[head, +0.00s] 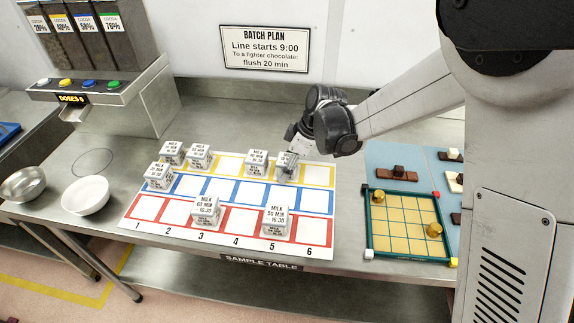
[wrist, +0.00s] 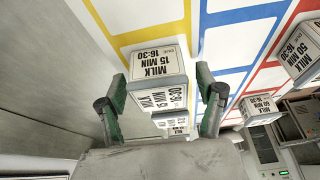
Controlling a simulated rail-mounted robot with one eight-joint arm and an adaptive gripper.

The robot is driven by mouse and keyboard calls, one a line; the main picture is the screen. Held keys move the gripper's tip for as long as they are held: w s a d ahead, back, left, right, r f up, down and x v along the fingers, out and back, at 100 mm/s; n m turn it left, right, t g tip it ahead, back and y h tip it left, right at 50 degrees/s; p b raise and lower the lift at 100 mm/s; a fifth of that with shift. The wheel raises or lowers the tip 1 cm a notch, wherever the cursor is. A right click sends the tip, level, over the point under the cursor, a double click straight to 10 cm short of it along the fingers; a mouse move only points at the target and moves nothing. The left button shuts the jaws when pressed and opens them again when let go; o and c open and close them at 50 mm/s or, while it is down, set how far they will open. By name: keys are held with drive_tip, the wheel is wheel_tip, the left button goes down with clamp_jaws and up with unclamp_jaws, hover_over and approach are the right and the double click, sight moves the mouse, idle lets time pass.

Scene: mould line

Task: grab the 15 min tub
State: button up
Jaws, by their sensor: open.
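The 15 min tub (wrist: 158,64) is a pale, boxy tub with a white lid label reading MILK 15 MIN 16-30 in the wrist view. It stands on the yellow row of the marked mat. My gripper (wrist: 163,82) is open, with one green-padded finger on each side of the tub. I cannot tell whether either finger touches it. In the head view my gripper (head: 291,146) is over the tub (head: 286,166) at the right part of the yellow row, partly covering it, and its label is not readable there.
A similar tub (head: 257,162) stands close to the left. More tubs stand at the mat's left end. The 60 min tub (head: 206,211) and 50 min tub (head: 276,221) are on the red row. A gridded tray (head: 369,235) lies right; a white bowl (head: 86,195) stands left.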

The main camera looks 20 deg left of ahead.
sight(285, 159)
drive_tip(key=shift+c, duration=0.3)
drive_tip(key=c, duration=1.3)
drive_tip(key=shift+o, duration=0.2)
drive_tip(key=shift+r, duration=0.5)
wheel_tip(285, 159, up, 3)
drive_tip(key=shift+f, duration=0.2)
drive_tip(key=s+a+r, duration=0.6)
drive_tip(key=s+r, duration=0.2)
drive_tip(key=s, duration=0.2)
wheel_tip(285, 159, up, 6)
drive_tip(key=p, duration=0.3)
drive_tip(key=shift+r, duration=0.15)
